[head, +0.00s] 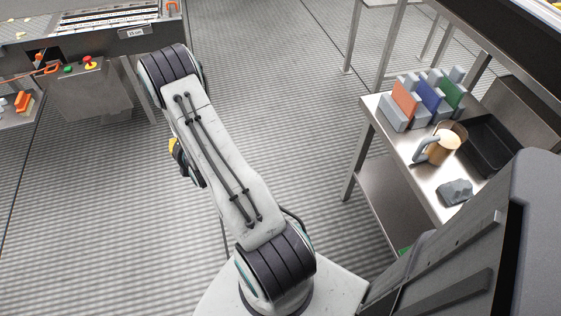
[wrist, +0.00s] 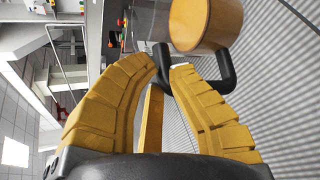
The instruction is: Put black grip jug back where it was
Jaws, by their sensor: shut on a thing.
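In the head view only a small yellow piece of my gripper (head: 174,148) shows left of my arm. The held jug is hidden there behind my arm.
A steel table (head: 368,103) at the right bears another tan jug (head: 445,146) with a grey handle, coloured upright panels (head: 428,95), a black tray (head: 492,143) and a grey lump (head: 455,191). A machine (head: 115,45) stands at the upper left. Open grey floor (head: 270,90) lies between.

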